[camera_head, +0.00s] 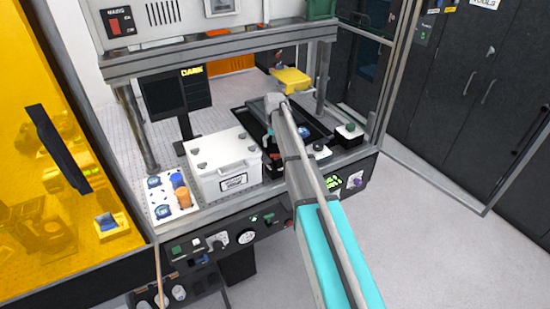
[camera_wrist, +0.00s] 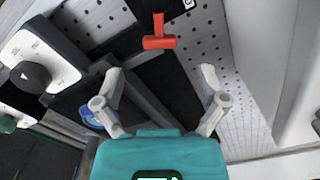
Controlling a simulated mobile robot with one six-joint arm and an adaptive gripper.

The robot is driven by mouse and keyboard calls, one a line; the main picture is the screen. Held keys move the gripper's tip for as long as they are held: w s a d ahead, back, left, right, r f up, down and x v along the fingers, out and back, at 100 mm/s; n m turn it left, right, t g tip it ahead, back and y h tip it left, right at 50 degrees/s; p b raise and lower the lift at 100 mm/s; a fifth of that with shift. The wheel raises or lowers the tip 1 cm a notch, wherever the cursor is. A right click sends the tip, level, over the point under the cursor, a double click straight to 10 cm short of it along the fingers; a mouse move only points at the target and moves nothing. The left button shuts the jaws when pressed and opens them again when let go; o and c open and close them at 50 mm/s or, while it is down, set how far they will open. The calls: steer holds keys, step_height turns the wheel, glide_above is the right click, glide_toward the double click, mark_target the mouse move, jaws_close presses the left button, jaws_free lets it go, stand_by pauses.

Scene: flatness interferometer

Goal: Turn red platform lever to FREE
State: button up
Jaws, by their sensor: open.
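In the wrist view a red lever (camera_wrist: 159,42) with a short crossbar stands out from a black mount at the top edge. A black plate beside it carries white lettering, cut off at the frame edge, so I cannot read the lever's setting. My gripper (camera_wrist: 161,82) is open and empty. Its two pale fingers are spread wide below the lever in the picture, apart from it. In the head view my arm reaches over the bench and hides much of the area around my gripper; I cannot make out the lever clearly there.
A white control box with a black knob (camera_wrist: 30,77) is left of my fingers in the wrist view. The head view shows a white lidded box (camera_head: 222,165), a dark monitor (camera_head: 176,93) and a tray of small parts (camera_head: 160,207). A frame post (camera_head: 322,80) stands right of my arm.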

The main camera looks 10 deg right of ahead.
mark_target(275, 155)
steer(key=shift+f+b, duration=2.2)
steer(key=shift+f, duration=0.3)
steer(key=shift+c, duration=0.2)
steer(key=c, duration=1.1)
